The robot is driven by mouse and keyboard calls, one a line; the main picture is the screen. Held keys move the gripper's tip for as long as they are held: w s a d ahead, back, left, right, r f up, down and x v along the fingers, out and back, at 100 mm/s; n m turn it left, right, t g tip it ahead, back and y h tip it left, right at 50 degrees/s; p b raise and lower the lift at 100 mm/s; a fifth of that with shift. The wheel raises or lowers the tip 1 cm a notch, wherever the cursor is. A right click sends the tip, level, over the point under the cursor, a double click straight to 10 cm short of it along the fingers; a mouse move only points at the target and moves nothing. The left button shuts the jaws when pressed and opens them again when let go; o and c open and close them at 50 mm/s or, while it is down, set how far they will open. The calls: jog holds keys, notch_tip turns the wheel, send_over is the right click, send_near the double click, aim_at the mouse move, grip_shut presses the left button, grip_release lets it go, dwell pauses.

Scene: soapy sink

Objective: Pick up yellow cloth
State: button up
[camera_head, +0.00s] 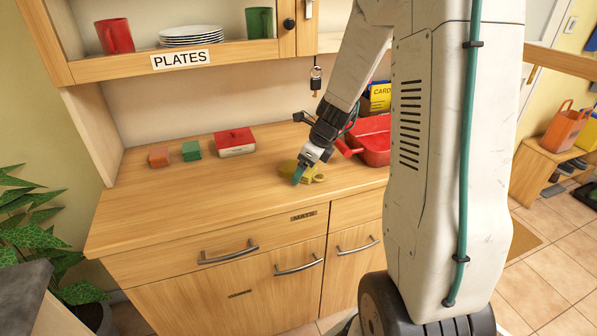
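A small yellow cloth (314,175) lies on the wooden counter (215,195), left of the red tub. My gripper (299,175) points down at the cloth's left part, with its teal fingertip at or over the cloth. The gripper and wrist hide part of the cloth. I cannot tell whether the fingers are apart or closed on it.
A red tub (372,140) stands right of my gripper, partly hidden by my arm. A red box (234,142), a green block (191,151) and an orange block (159,156) stand at the counter's back left. A shelf labelled PLATES (187,59) hangs above. The front left counter is clear.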

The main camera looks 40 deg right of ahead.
jog(key=c, duration=1.1)
jog(key=shift+c, duration=0.2)
jog(key=shift+r, duration=0.1)
jog(key=shift+r, duration=0.6)
notch_tip(320, 180, up, 2)
jog(key=shift+r, duration=0.15)
jog(key=s+r, duration=0.1)
jog(key=s, duration=1.5)
jog(key=shift+d+r, duration=0.15)
jog(key=shift+o, duration=1.3)
jog(key=shift+c, duration=0.5)
